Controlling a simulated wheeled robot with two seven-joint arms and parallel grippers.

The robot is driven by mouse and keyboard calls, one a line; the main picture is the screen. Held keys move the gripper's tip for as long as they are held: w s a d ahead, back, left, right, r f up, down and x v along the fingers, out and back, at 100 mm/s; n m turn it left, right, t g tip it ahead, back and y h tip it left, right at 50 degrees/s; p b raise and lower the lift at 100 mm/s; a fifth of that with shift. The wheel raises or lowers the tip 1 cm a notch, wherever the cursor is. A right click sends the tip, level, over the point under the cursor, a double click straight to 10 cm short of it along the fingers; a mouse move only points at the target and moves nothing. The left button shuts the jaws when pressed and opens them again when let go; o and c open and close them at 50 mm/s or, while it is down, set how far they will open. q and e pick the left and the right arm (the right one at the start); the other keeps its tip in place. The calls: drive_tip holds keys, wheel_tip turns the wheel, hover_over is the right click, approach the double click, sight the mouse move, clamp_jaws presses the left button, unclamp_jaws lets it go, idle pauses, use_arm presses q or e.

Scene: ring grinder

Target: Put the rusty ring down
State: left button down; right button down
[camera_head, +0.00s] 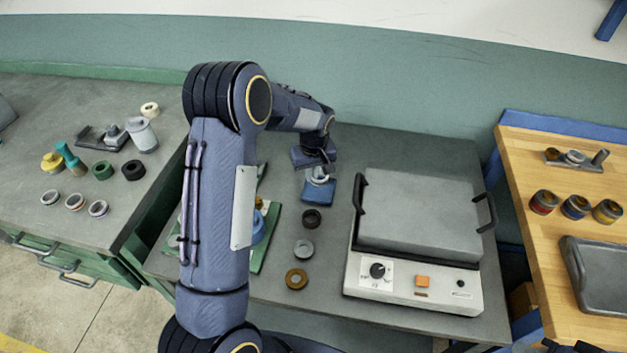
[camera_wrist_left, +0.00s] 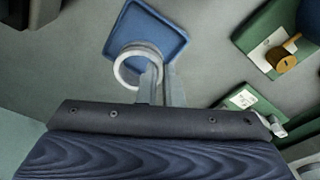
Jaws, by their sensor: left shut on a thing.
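My left gripper (camera_head: 317,170) is shut on a ring (camera_head: 320,178) at the small blue tray (camera_head: 316,193). In the left wrist view the fingers (camera_wrist_left: 160,86) grip the wall of this ring (camera_wrist_left: 122,72), which looks pale grey; I see no clear rust on it. The ring overlaps the near edge of the blue tray (camera_wrist_left: 152,24); I cannot tell whether it touches the tray. A brown ring (camera_head: 296,279) lies on the grey table, with a grey ring (camera_head: 303,248) and a dark ring (camera_head: 311,218) behind it. My right gripper is out of view.
A white-based machine with a grey lid (camera_head: 418,215) stands right of the tray. A green fixture (camera_head: 268,232) is left, partly hidden by my arm. The left bench (camera_head: 60,125) holds several rings and tools. A wooden bench (camera_head: 545,215) at right holds coloured rings and a grey tray (camera_head: 600,285).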

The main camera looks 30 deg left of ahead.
use_arm(q)
wheel_tip(320, 180, down, 4)
drive_tip(key=shift+f+p, duration=0.15)
drive_tip(key=shift+p, duration=0.2)
drive_tip(key=c, duration=2)
unclamp_jaws()
drive_tip(key=shift+f, duration=0.15)
drive_tip(key=o, duration=0.4)
